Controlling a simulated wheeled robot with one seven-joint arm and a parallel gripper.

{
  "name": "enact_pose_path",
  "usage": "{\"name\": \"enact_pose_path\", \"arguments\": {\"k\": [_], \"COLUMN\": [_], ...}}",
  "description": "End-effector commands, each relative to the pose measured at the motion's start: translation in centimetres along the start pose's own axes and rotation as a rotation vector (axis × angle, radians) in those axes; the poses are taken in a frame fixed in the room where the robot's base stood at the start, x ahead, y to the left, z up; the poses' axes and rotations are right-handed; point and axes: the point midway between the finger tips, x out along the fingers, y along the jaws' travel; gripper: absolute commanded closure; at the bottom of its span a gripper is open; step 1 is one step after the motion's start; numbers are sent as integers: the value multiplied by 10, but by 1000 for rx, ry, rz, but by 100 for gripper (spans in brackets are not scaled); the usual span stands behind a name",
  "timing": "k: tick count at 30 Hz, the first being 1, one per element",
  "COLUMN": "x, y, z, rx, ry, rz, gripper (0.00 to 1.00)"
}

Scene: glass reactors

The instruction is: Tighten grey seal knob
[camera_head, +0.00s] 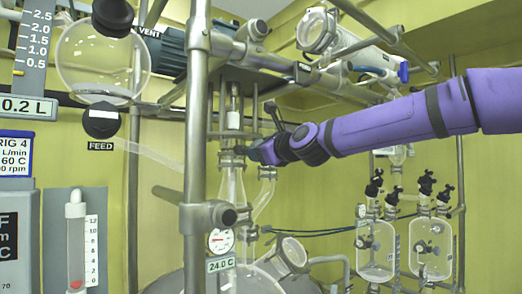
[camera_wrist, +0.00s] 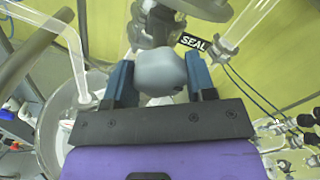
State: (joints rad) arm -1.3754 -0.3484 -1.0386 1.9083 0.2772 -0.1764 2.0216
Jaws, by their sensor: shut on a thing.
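The grey seal knob (camera_wrist: 162,72) is a rounded light grey piece in the wrist view, between the two blue fingers of my gripper (camera_wrist: 162,82). The fingers are shut on its left and right sides. A black tag reading SEAL (camera_wrist: 194,43) shows just behind it to the right. In the head view my purple arm comes in from the right, and my gripper (camera_head: 259,152) is at the neck fittings above the glass reactor. The knob itself is hidden or too small to tell there.
A metal post (camera_head: 195,150) stands just left of my gripper. Glass tubes (camera_head: 265,195) run down beside the neck. A round gauge (camera_head: 220,241) and a 24.0 C label are below. Two glass vessels (camera_head: 376,250) with black knobs hang at the right. A purple-free gap of yellow wall lies between.

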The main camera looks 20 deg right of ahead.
Motion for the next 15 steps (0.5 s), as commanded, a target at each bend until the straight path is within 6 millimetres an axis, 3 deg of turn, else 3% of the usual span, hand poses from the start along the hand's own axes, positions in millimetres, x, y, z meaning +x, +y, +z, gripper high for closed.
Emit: {"name": "enact_pose_path", "arguments": {"k": [12,13,15], "x": [0,0,0], "y": [3,3,2], "z": [-3,-3,-2], "rx": [7,7,7], "ry": [5,5,5], "rz": [6,6,5], "gripper": [73,47,31]}}
